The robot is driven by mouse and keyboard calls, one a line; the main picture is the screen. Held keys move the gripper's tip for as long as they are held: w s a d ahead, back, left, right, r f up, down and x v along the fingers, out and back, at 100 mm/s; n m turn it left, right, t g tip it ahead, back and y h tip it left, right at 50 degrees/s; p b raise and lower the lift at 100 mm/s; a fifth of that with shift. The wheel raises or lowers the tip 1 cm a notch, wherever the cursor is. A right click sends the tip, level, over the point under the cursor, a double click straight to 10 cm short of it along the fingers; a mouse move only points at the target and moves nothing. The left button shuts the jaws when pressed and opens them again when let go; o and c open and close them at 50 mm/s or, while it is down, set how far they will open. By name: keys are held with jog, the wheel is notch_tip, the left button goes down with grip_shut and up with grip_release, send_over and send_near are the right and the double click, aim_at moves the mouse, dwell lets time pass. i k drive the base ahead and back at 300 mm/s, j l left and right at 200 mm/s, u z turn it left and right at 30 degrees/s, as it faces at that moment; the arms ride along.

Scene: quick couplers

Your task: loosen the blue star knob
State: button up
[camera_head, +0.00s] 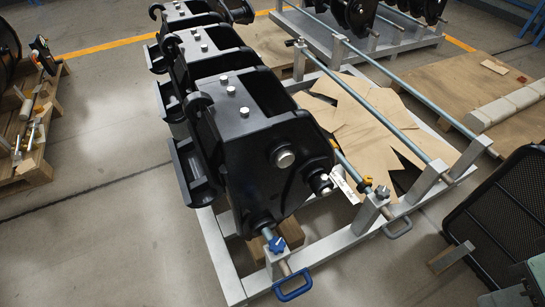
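A blue star knob (277,244) sits at the near end of the metal rack, on a clamp block around a rod below the black coupler (262,150). A blue loop handle (293,286) is at the rod's end just below the knob. My gripper is not in the picture.
The silver frame (335,243) carries several black couplers in a row and long rods. Cardboard (370,125) lies inside it. A black mesh chair back (503,215) stands at the right. Bare concrete floor (110,235) is open at the left.

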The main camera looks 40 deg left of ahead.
aim_at(277, 245)
jog(key=u, duration=0.75)
